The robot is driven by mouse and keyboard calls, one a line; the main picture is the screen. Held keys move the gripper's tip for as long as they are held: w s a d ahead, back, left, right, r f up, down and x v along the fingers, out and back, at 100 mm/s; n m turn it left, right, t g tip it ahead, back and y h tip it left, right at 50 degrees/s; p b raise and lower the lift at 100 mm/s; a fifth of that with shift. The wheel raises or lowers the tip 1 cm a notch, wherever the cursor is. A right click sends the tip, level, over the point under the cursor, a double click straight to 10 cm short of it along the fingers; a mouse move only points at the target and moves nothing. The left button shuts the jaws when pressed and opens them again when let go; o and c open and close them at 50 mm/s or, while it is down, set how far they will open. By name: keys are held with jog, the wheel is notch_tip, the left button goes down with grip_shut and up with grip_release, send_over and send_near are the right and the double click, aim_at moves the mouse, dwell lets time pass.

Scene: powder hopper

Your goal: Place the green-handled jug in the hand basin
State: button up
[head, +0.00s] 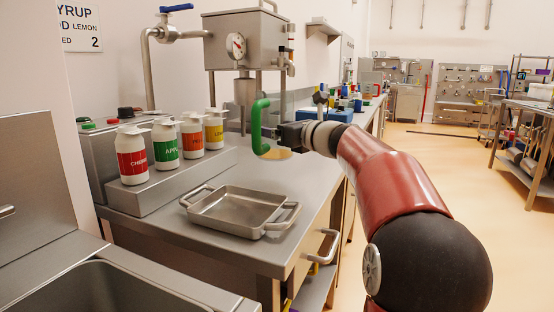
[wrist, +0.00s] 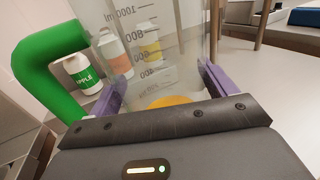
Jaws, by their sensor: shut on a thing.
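The green-handled jug (head: 258,128) is a clear measuring vessel with a thick green handle, held upright over the steel counter. In the wrist view the jug (wrist: 150,50) shows dark volume marks and something yellow at its bottom. My gripper (head: 288,135) is shut on the jug; in the wrist view its purple fingers (wrist: 160,88) sit on either side of the clear body, with the handle to the left. The hand basin (head: 100,285) is the steel sink at the lower left of the head view, its bowl partly cut off by the frame edge.
A steel tray (head: 240,212) with two handles lies on the counter between jug and basin. Several labelled syrup bottles (head: 165,143) stand on a raised step (head: 175,180) behind it. A steel hopper (head: 244,42) with a gauge stands behind the jug. Open floor lies right.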

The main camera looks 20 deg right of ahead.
aim_at(278, 158)
jog(key=shift+f, duration=3.85)
jog(key=o, duration=0.9)
jog(key=shift+f, duration=0.2)
jog(key=o, duration=0.3)
jog(key=shift+r, duration=0.1)
